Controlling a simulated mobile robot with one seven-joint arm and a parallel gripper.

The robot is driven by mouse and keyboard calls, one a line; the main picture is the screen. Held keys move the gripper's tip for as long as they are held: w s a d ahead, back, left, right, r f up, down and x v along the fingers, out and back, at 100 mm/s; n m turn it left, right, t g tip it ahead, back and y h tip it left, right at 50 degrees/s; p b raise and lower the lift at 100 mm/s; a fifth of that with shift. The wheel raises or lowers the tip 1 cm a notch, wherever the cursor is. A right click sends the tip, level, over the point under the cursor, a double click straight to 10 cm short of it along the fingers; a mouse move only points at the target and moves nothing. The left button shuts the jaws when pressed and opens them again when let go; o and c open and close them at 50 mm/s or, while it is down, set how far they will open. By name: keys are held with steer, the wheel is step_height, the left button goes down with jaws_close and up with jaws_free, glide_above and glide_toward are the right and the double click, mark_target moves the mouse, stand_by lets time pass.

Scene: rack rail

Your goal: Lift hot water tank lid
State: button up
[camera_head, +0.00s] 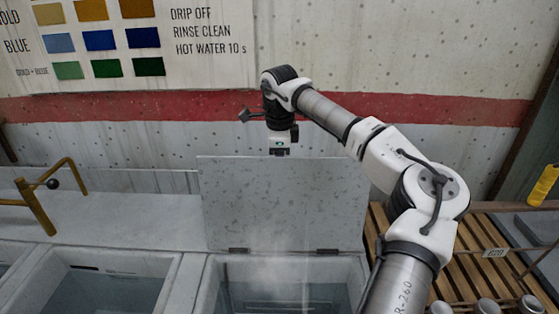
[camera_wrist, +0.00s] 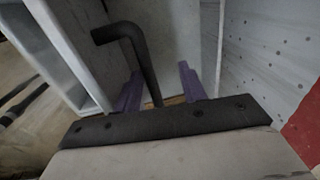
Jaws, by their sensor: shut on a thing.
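The hot water tank (camera_head: 210,285) is open in the head view, with water and faint steam inside. Its grey lid (camera_head: 280,200) stands about upright on two dark hinges at the tank's back edge. My gripper (camera_head: 280,152) is at the lid's top edge, and its fingers are hidden behind the lid there. In the wrist view, the purple fingers of my gripper (camera_wrist: 160,90) stand on both sides of a black bent handle (camera_wrist: 132,50). They are shut on this handle; the exact contact is hard to see.
Another basin (camera_head: 115,265) is left of the tank, with a brass tap (camera_head: 38,205) behind. A wooden slatted rack (camera_head: 500,260) with a rail is at the right. The wall with a red stripe (camera_head: 180,105) and a colour chart (camera_head: 110,45) stands close behind the lid.

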steer(key=shift+w+f, duration=0.15)
steer(key=shift+f, duration=0.35)
step_height(320, 180, up, 15)
steer(key=s+b, duration=0.1)
steer(key=s, duration=0.1)
steer(key=shift+f+b, duration=0.15)
steer(key=shift+b, duration=0.25)
